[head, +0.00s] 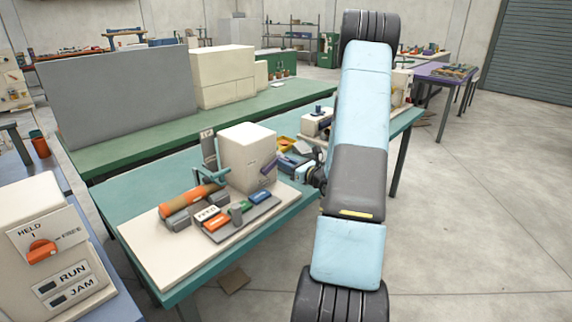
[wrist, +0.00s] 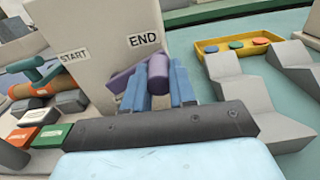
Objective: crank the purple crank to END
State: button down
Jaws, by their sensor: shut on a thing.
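The purple crank (wrist: 157,72) is on the cream winder box (wrist: 105,30), on its side toward my gripper. In the wrist view its handle is between the two blue fingers of my gripper (wrist: 158,88), which are shut on it. The crank's purple arm (wrist: 122,80) lies left of the handle. The END label (wrist: 143,40) is just above the crank, and the START label (wrist: 75,56) is farther left. In the head view part of the crank (head: 269,166) shows beside the box (head: 247,155); my arm hides some of that area.
The orange roller (head: 188,200) and several coloured blocks (head: 240,207) share the cream base board (head: 150,235). A yellow tray (wrist: 235,48) with coloured discs and grey stepped blocks (wrist: 245,95) stand right of the crank. A HELD/FREE knob (head: 42,250) is on a box at left.

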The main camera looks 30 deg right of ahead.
jog(key=c, duration=0.9)
grip_release()
jog(key=v, duration=1.3)
jog(key=shift+s+d, duration=0.2)
jog(key=shift+s, duration=0.05)
jog(key=shift+a, duration=0.1)
